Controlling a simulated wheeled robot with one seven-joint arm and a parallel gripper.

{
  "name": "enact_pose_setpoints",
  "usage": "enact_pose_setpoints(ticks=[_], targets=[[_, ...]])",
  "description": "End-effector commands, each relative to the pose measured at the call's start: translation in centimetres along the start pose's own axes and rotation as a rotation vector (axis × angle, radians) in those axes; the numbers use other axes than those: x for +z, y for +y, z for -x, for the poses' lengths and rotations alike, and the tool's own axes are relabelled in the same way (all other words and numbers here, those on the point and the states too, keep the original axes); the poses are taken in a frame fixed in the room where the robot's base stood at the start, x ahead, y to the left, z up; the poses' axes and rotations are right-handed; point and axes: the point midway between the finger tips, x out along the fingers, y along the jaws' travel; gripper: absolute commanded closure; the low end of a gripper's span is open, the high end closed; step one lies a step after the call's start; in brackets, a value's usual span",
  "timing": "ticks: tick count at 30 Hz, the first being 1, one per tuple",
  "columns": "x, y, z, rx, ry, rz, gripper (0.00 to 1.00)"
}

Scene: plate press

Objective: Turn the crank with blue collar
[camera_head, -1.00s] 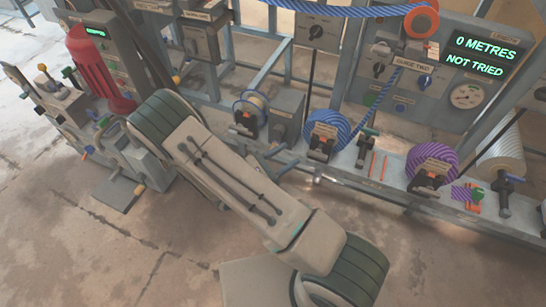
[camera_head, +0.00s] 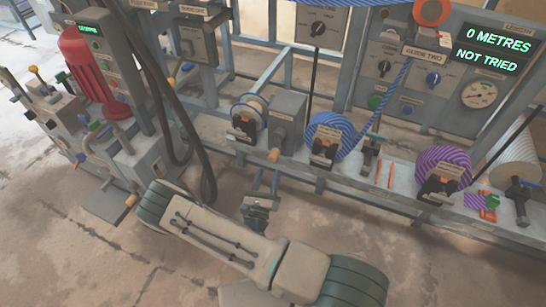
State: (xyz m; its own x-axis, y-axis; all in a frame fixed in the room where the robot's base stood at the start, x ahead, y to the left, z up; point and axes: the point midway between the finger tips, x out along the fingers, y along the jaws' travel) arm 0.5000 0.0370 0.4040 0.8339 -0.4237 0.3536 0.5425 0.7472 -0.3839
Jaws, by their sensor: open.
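At the left machine, a bent grey crank-like bar has a small blue part (camera_head: 80,158) at its lower end. I cannot tell whether that is the blue collar. Another blue part with a dark lever (camera_head: 521,190) stands at the far right of the bench. A grey box (camera_head: 287,120) in the middle has a wooden-tipped handle (camera_head: 273,155), with no blue seen on it. My gripper (camera_head: 264,182) is in front of the bench's lower rail, below that handle and apart from it. It is small in view, open, and seems empty.
A blue rope reel (camera_head: 328,133) and a purple rope reel (camera_head: 443,168) sit on the bench (camera_head: 400,188). A red cylinder (camera_head: 82,60) stands at the left machine. The display (camera_head: 494,47) reads "0 METRES NOT TRIED".

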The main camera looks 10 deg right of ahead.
Motion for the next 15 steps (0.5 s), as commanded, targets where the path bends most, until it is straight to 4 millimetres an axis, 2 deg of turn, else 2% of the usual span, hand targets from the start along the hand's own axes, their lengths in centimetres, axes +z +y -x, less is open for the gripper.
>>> enact_pose_setpoints(ticks=[6, 10, 15], targets=[[-0.2, 0.0, -4.5, -0.004, -0.001, -0.003, 0.5], [-0.1, 0.1, -6.4, -0.002, 0.001, -0.002, 0.5], [0.0, 0.1, -7.7, -0.001, -0.001, -0.002, 0.5]])
